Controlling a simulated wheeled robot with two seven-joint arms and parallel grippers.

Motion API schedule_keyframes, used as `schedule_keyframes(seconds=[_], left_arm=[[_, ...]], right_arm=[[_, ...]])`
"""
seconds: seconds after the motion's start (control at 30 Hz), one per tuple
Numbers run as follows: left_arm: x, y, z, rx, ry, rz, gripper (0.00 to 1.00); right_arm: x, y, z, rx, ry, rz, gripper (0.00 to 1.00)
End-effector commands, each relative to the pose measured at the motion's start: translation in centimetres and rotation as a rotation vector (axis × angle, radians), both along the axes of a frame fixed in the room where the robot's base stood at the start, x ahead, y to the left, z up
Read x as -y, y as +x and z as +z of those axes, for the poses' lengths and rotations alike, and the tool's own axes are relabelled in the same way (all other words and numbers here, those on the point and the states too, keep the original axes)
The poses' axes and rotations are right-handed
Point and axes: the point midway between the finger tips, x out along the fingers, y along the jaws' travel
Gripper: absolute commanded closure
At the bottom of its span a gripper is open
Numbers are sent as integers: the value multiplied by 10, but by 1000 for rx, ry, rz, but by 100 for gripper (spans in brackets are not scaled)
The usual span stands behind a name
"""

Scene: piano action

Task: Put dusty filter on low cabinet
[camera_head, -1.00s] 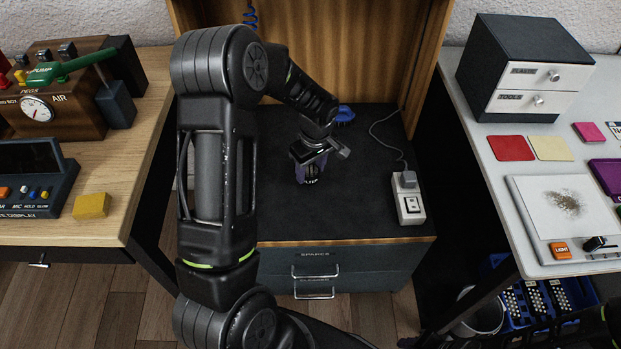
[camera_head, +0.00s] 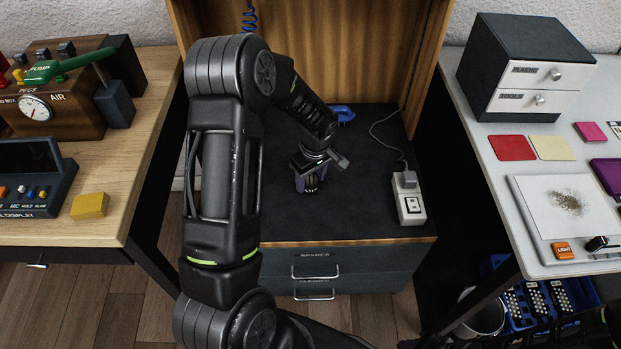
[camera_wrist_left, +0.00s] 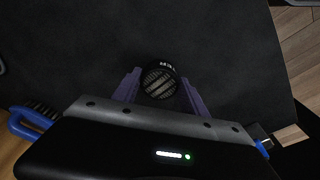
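The dusty filter (camera_wrist_left: 160,83) is a small round black piece with a pale striped face. In the left wrist view it sits between the two purple fingers of my left gripper (camera_wrist_left: 159,92). In the head view the left gripper (camera_head: 310,183) is low over the black top of the low cabinet (camera_head: 360,210), with the dark filter (camera_head: 311,184) at its fingertips. The fingers stand on either side of the filter; a slight gap or contact is hard to tell. My right gripper does not show.
A white power strip (camera_head: 410,207) with a cable lies at the cabinet's right. A blue-handled brush (camera_wrist_left: 32,122) lies on the cabinet behind the gripper. A wooden table (camera_head: 90,228) stands left and a grey table (camera_head: 500,200) right. The cabinet's front top is clear.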

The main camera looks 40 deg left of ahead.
Motion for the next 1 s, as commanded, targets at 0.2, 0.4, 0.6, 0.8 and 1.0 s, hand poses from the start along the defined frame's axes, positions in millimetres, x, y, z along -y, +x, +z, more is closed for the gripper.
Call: schedule_keyframes(seconds=[0.2, 0.4, 0.6, 0.8, 1.0], left_arm=[[0, 0, 0, 0, 0, 0, 31], [0, 0, 1, 0, 0, 0, 31], [0, 1, 8, 2, 0, 0, 31], [4, 0, 38, 4, 1, 0, 31], [9, -1, 80, 4, 1, 0, 31]], right_arm=[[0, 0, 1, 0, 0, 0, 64], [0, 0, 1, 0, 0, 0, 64], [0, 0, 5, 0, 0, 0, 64], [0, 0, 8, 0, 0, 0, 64], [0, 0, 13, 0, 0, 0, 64]])
